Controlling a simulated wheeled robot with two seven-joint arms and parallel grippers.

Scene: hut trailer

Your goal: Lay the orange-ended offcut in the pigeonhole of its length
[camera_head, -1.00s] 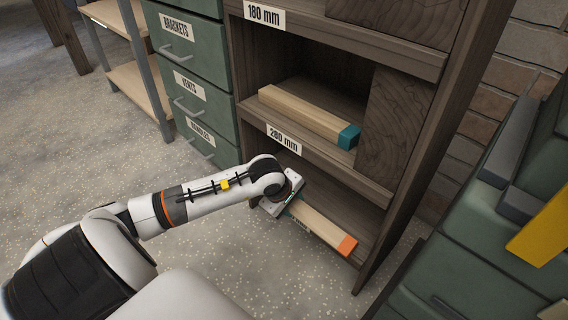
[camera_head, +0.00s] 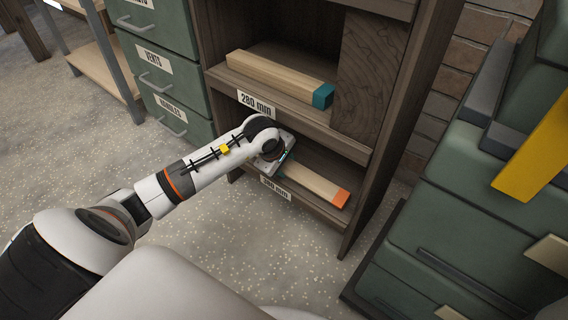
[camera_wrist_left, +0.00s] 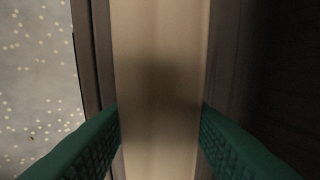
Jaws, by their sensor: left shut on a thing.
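The orange-ended offcut (camera_head: 315,184) is a pale wooden bar with an orange right end. It lies along the lowest pigeonhole (camera_head: 352,178), just behind its front edge; I cannot tell whether it touches the floor of it. My left gripper (camera_head: 284,160) is shut on the bar near its left end. In the left wrist view the green fingers (camera_wrist_left: 160,108) flank the bar (camera_wrist_left: 158,60). A label (camera_head: 275,188) on the front edge below looks like "380 mm", but is small. My right gripper is out of view.
A teal-ended offcut (camera_head: 280,78) lies in the pigeonhole above, over a "280 mm" label (camera_head: 256,104). Green drawers (camera_head: 165,80) stand to the left. A green cabinet (camera_head: 450,235) with a yellow piece (camera_head: 535,150) stands at the right. The speckled floor in front is clear.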

